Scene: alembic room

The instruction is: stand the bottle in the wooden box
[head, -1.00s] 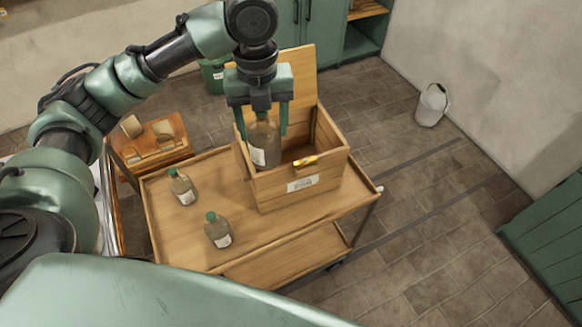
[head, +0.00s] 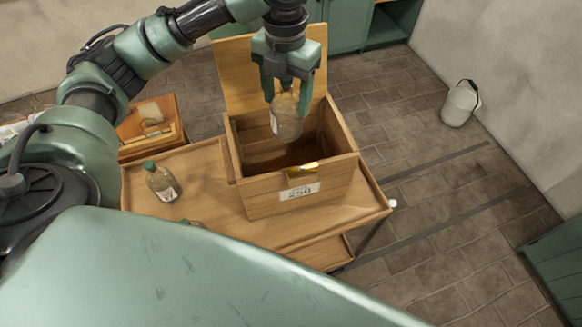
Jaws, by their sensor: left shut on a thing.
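The open wooden box (head: 262,198) stands on the cart top, with its lid raised at the back and a white label and yellow clasp on its front. My left gripper (head: 286,96) is shut on a glass bottle (head: 287,122) with a pale label. It holds the bottle roughly upright over the box's opening, towards the back. The bottle's lower end shows against the box's inside; I cannot tell how deep it is or whether it touches anything. The bottle's top is hidden between the fingers. My right gripper is not in view.
A green-capped bottle (head: 162,183) stands on the wooden cart (head: 215,221) left of the box. Another bottle (head: 191,224) is mostly hidden by my body. A small wooden case (head: 150,128) is at the left. A white bucket (head: 459,105) stands on the floor at right.

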